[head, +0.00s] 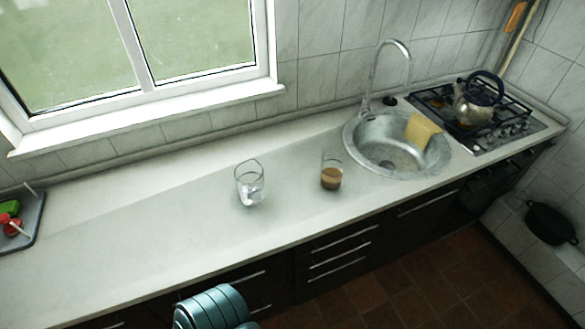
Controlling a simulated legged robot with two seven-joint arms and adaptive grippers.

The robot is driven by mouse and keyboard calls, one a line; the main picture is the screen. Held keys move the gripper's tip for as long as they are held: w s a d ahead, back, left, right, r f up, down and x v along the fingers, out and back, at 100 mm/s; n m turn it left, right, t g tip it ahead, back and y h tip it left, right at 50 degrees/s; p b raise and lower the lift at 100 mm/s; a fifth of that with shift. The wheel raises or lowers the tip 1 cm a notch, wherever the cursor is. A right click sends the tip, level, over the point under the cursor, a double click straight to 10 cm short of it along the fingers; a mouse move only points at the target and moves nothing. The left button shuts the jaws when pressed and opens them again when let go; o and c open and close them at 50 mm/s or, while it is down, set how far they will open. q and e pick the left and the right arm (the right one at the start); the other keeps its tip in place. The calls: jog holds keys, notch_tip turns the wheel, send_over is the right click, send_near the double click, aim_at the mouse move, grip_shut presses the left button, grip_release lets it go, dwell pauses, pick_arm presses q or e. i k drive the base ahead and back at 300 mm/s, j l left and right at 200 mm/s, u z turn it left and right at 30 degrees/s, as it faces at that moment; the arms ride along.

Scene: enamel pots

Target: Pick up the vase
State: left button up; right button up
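A clear glass vessel (249,186) with a slanted, uneven rim stands on the pale countertop, left of the middle of the head view. It looks like the vase, though I cannot tell for sure. Something clear or whitish shows in its lower part. Nothing touches it, and free counter surrounds it. Neither of my grippers can be made out in the head view.
A glass with brown liquid (331,176) stands right of the vessel. Further right are a round steel sink (398,145) with a yellow cloth (422,130), and a hob with a kettle (474,104). A grey tray (31,225) is at far left.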

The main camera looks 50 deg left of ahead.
aim_at(334, 157)
jog(key=u, duration=1.3)
jog(key=i+l+u, duration=0.1)
jog(key=l, duration=0.35)
jog(key=i+l+u, duration=0.1)
jog(key=i+l, duration=0.15)
jog(key=l, duration=0.2)
jog(key=i+l+u, duration=0.1)
jog(key=l, duration=0.4)
jog(key=i+l+u, duration=0.15)
jog(key=l, duration=0.35)
jog(key=i+l+u, duration=0.1)
jog(key=l, duration=0.4)
jog(key=i+l+u, duration=0.1)
jog(key=l, duration=0.4)
jog(key=i, duration=0.05)
